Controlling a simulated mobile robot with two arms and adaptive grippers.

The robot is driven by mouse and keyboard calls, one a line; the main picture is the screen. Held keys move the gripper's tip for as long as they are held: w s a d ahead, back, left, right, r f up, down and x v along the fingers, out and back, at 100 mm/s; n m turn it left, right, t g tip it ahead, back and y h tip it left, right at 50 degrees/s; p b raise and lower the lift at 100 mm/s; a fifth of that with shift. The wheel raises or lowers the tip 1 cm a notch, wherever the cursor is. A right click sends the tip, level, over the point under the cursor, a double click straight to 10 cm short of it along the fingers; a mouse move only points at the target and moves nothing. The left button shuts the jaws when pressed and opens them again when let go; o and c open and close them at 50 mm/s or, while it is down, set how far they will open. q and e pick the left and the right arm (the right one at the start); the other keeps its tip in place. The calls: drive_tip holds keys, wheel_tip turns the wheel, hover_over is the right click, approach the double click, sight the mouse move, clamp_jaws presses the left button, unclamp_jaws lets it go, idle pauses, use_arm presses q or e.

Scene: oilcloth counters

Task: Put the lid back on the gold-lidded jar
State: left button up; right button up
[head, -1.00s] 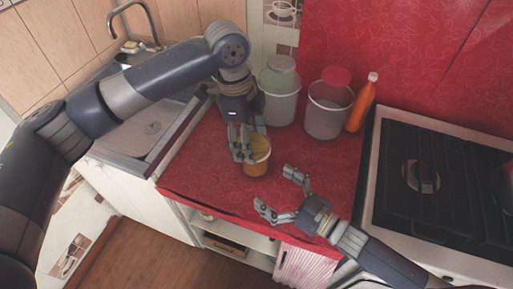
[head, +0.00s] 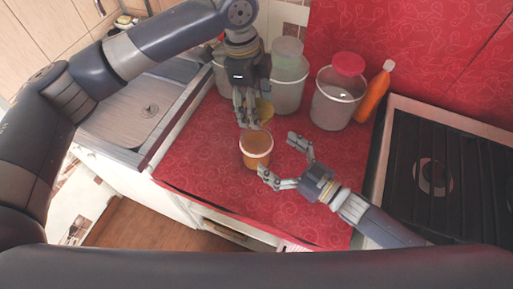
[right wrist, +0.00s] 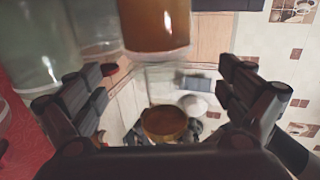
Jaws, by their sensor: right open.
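The jar (head: 256,150), amber-brown with a pale rim, stands open on the red counter near its front edge. It also shows at the top of the right wrist view (right wrist: 157,25). The gold lid (head: 264,112) is beside the fingers of my left gripper (head: 247,120), just behind and above the jar, apart from its rim. The left fingers appear closed on it and partly hide it. My right gripper (head: 279,158) is open and empty, to the right of the jar, with its lower fingertip close to the jar's side.
Behind stand a clear canister with a green lid (head: 290,83), one with a red lid (head: 334,99), and an orange bottle (head: 374,93). The stove (head: 445,165) is at right, the sink (head: 145,108) at left. Red counter around the jar is free.

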sight(249, 133)
use_arm(q)
drive_tip(key=shift+w, duration=0.1)
drive_tip(key=shift+w+f, duration=0.1)
use_arm(e)
drive_tip(key=x, duration=0.7)
drive_tip(key=shift+w, duration=0.3)
drive_tip(key=shift+c, duration=0.3)
drive_tip(key=c, duration=1.5)
use_arm(q)
drive_tip(key=shift+f, duration=2.5)
use_arm(e)
drive_tip(key=shift+c, duration=0.2)
use_arm(q)
drive_tip(key=shift+f, duration=0.85)
drive_tip(key=shift+f, duration=0.55)
